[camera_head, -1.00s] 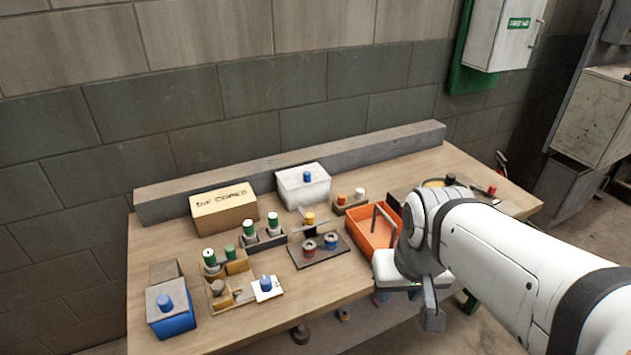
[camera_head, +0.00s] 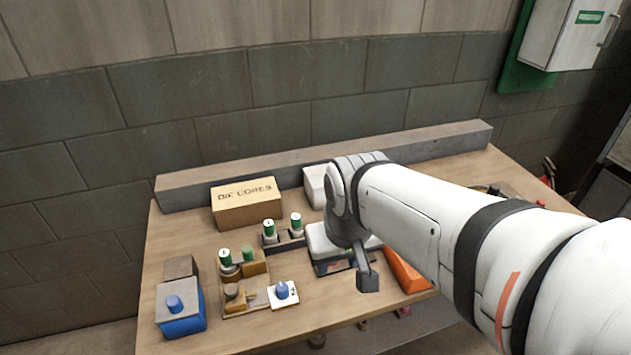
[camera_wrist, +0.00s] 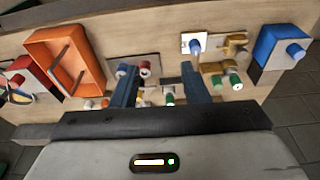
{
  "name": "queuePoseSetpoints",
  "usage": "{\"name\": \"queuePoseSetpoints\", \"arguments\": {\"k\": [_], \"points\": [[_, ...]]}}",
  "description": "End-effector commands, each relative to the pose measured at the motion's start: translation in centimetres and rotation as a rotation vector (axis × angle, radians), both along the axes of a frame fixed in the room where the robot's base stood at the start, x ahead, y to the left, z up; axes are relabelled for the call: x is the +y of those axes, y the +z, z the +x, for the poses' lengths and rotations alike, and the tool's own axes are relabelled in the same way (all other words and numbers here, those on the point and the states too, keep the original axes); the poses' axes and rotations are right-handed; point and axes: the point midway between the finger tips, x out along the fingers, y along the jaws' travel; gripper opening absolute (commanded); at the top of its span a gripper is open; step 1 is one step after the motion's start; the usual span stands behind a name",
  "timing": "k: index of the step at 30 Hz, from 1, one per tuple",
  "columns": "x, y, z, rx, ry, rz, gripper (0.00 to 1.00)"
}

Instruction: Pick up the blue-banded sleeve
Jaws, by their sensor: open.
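In the wrist view the blue-banded sleeve (camera_wrist: 122,71) appears to be the left of two short sleeves standing close together, by the left finger. The right one, a red-banded sleeve (camera_wrist: 145,68), is between the fingers in the picture. The left finger partly covers this area, and the bands are small and hard to read. My gripper (camera_wrist: 159,70) is open and empty, with its two dark blue fingers spread above the table. In the head view my wrist hides both sleeves and most of their dark plate.
An orange tray (camera_head: 408,272) stands partly behind my arm. Green-capped pieces (camera_head: 268,229) stand in holders left of my wrist. A blue knob (camera_head: 282,289) sits on a white plate. A blue box (camera_head: 182,322) and a cardboard box (camera_head: 246,207) stand farther left.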

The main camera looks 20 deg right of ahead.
Motion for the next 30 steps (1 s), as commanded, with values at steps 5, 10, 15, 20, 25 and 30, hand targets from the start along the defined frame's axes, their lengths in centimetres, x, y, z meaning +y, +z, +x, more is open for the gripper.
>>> {"name": "queuePoseSetpoints", "arguments": {"k": [5,10,15,20,25,30], "points": [[-0.8,-3.0,2.9,-0.018,-0.084,-0.011,0.56],[-4.3,-8.6,9.0,-0.072,-0.257,-0.029,0.57],[-8.7,-13.3,13.9,-0.128,-0.405,-0.039,0.57],[-11.1,-15.6,16.2,-0.159,-0.477,-0.040,0.57],[-11.9,-17.2,17.2,-0.167,-0.493,-0.039,0.57],[-12.1,-19.0,17.6,-0.166,-0.491,-0.040,0.57]]}}
